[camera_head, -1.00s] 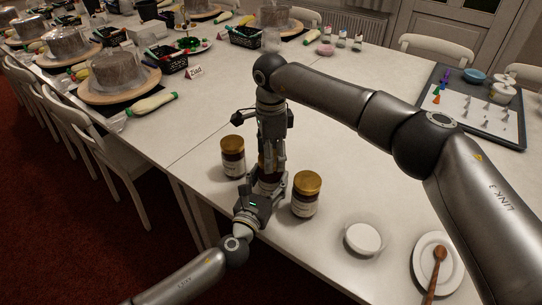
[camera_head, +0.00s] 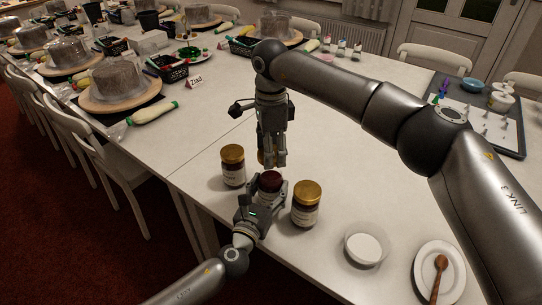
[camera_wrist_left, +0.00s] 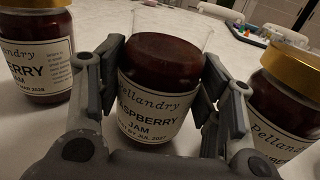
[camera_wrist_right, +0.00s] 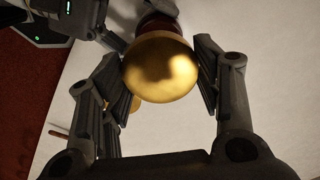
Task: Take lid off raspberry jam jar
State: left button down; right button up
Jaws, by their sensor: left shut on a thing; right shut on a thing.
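The raspberry jam jar (camera_wrist_left: 158,85) stands open on the table, its glass rim bare above dark red jam. Its label reads raspberry jam in the left wrist view. My left gripper (camera_head: 270,190) is shut on the jar's sides, one finger on each side. My right gripper (camera_head: 272,160) is above the jar, shut on the gold lid (camera_wrist_right: 160,68). The lid shows partly between the fingers in the head view (camera_head: 262,157). It is apart from the jar (camera_head: 270,180), whose dark red top shows below it.
Two gold-lidded jars stand close by, one to the left (camera_head: 233,168) and one to the right (camera_head: 306,206). A white-topped round container (camera_head: 364,246) and a plate with a wooden spoon (camera_head: 439,268) are farther right.

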pick_arm(q)
jog(key=shift+c, duration=1.6)
grip_release()
